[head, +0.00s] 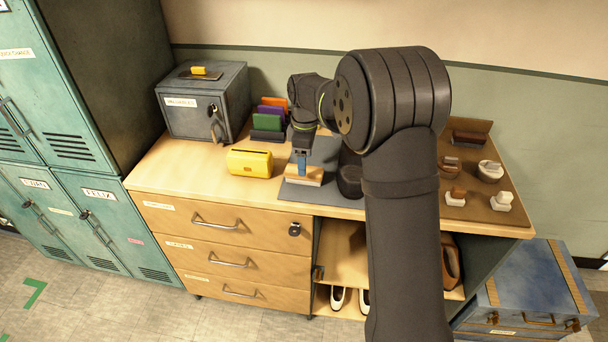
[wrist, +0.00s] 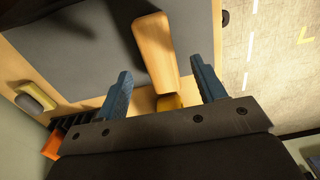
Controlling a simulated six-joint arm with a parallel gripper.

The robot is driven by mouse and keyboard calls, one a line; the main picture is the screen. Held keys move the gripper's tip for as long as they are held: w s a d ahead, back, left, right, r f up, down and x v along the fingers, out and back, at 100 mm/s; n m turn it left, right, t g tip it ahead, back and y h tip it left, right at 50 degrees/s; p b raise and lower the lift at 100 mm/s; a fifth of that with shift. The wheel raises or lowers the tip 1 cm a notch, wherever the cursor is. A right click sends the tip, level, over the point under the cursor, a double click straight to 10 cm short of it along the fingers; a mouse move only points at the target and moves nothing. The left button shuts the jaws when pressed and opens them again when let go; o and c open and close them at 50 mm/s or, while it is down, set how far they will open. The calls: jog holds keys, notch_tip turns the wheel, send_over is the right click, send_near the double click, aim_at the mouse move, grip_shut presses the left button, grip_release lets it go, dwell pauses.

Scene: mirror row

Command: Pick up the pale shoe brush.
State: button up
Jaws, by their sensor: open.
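A pale wooden shoe brush (head: 306,178) lies on the grey mat (head: 295,193) on the bench top, near the front edge. My gripper (head: 302,171) points down right over it, its blue fingers close to the brush. In the wrist view, my gripper (wrist: 160,66) is open, with one finger on each side of the near end of the brush (wrist: 154,48). A gap shows between the brush and each finger. Whether the fingertips are level with the brush or above it, I cannot tell.
A yellow box (head: 250,162) stands left of the mat, with a rack of coloured cards (head: 270,120) behind. A dark object (head: 349,175) is right of the brush, partly behind my arm. A brown tray (head: 478,214) with several small items is at right.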

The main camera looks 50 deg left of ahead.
notch_tip(320, 180, down, 5)
jog(key=shift+s+a, duration=0.1)
jog(key=c, duration=1.1)
jog(key=shift+r, duration=0.15)
jog(key=shift+r, duration=0.3)
notch_tip(320, 180, up, 4)
jog(key=shift+f, duration=0.15)
jog(key=w+d+r, duration=0.2)
jog(key=d, duration=0.1)
jog(key=w+d+r, duration=0.2)
jog(key=d, duration=0.1)
jog(key=w+d+r, duration=0.2)
jog(key=d, duration=0.1)
jog(key=shift+w+d+r, duration=0.25)
jog(key=shift+w, duration=0.15)
